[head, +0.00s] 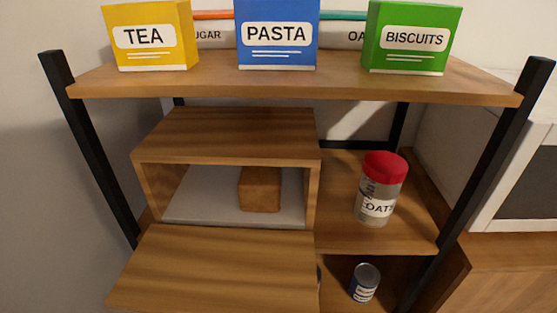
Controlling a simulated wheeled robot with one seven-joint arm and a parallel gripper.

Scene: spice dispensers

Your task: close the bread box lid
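The wooden bread box (240,135) stands on the middle shelf at the left in the head view. Its front is open. The lid (215,268) is a wooden panel folded down and out toward me, lying roughly flat below the opening. Inside, a brown loaf-like block (260,189) sits on the pale floor of the box. My gripper is not in view, so its state does not show.
A red-capped oats jar (380,190) stands right of the box. A small can (365,282) sits on the level below. Tea (150,37), pasta (277,34) and biscuits (412,38) boxes line the top shelf. Black posts (90,150) flank the shelves.

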